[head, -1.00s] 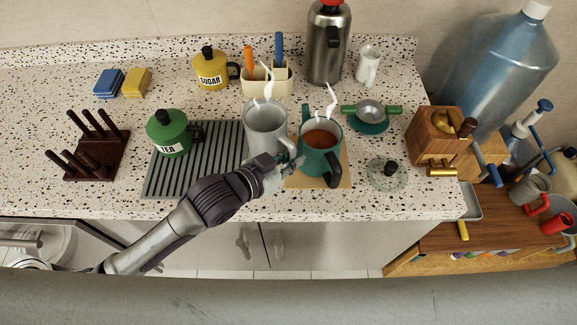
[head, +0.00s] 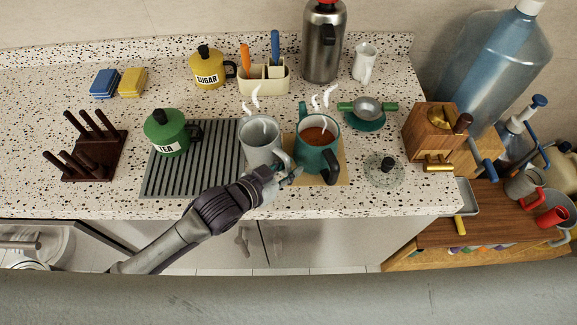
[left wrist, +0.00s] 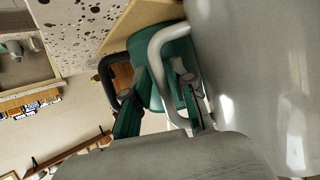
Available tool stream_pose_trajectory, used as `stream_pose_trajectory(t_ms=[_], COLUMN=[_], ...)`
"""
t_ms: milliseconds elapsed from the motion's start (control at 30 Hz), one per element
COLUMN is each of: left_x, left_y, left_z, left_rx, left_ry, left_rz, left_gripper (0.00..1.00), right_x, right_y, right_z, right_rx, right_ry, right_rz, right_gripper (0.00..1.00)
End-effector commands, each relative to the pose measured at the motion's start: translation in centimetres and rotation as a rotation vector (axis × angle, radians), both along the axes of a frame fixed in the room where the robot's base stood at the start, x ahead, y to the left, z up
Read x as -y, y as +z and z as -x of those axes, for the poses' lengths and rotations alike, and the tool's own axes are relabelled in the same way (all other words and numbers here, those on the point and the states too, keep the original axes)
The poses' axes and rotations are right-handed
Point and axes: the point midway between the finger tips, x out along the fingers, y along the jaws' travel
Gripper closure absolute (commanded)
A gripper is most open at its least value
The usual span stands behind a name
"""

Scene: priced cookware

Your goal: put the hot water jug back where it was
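The hot water jug (head: 258,146) is a steaming grey jug at the right end of the ribbed grey drying mat (head: 190,188), beside the teal mug. It looks upright; I cannot tell whether its base touches the mat. My left gripper (head: 287,178) is at the jug's handle, on its front right. In the left wrist view the jug's grey body (left wrist: 255,75) fills the right side, and its handle (left wrist: 160,55) passes between my fingers (left wrist: 165,105), which look closed on it. My right gripper is not in view.
The steaming teal mug (head: 316,156) with reddish-brown liquid stands on a tan board (head: 342,172) close by the gripper. A green tea canister (head: 166,134) is at the mat's left. A glass lid (head: 384,172) lies to the right. The mat's middle is clear.

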Motion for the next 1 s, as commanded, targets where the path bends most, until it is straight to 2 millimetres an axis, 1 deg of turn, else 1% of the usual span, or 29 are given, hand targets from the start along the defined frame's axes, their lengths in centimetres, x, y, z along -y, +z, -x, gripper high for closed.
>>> stream_pose_trajectory(t_ms=[300,433,467,567,800,1000], left_x=[0.0,0.0,-0.4,-1.6,-5.0,-7.1], left_y=[0.1,1.0,0.8,1.3,3.3,4.7], left_z=[0.0,0.0,0.4,1.5,5.1,7.1], left_rx=[0.0,0.001,0.0,-0.001,-0.003,-0.002], left_ry=[0.0,0.0,0.0,0.0,0.0,0.001], left_rz=[0.0,0.001,0.0,-0.001,-0.001,-0.001], left_gripper=[0.64,0.64,0.64,0.64,0.64,0.64], right_x=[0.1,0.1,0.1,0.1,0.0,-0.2], right_y=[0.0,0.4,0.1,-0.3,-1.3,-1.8], right_z=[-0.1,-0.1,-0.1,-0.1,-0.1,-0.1], right_rx=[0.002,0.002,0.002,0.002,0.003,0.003], right_ry=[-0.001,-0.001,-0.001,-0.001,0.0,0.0], right_rz=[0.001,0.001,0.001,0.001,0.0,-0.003], right_gripper=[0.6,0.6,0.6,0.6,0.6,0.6])
